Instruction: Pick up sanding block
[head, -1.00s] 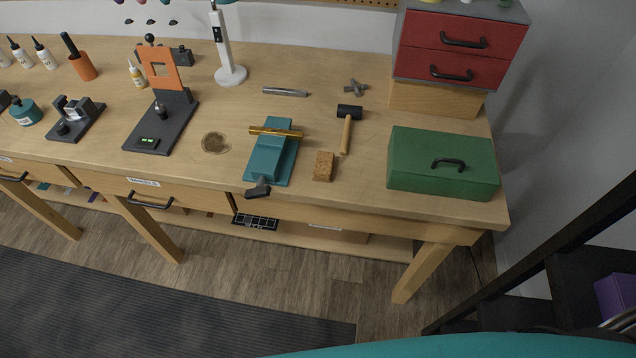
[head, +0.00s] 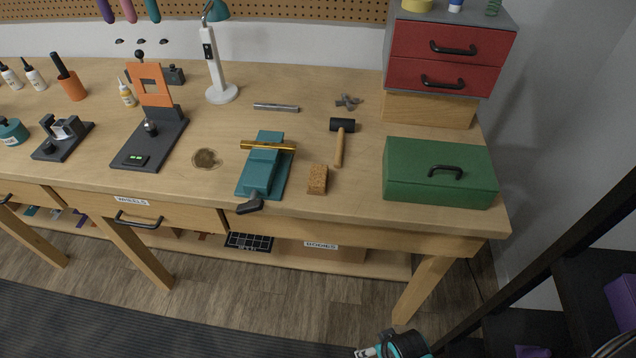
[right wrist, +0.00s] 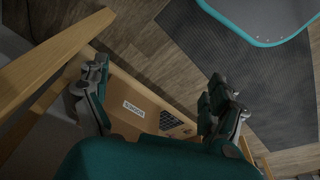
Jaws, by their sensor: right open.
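The sanding block (head: 317,180), a small tan cork-like block, lies on the workbench near its front edge. It is right of the teal vise and just left of the hammer handle. My right gripper (head: 368,352) shows partly at the bottom edge of the head view, below and in front of the bench, well apart from the block. In the right wrist view my right gripper (right wrist: 155,95) is open, its two fingers wide apart with nothing between them. The block is not visible in that view. My left gripper is not in view.
The teal vise (head: 263,170) holds a brass-coloured bar. A black-headed hammer (head: 340,145) and a green toolbox (head: 440,172) stand to the block's right. The bench front edge (head: 330,215) and a lower shelf with a box labelled BODIES (head: 320,249) lie below.

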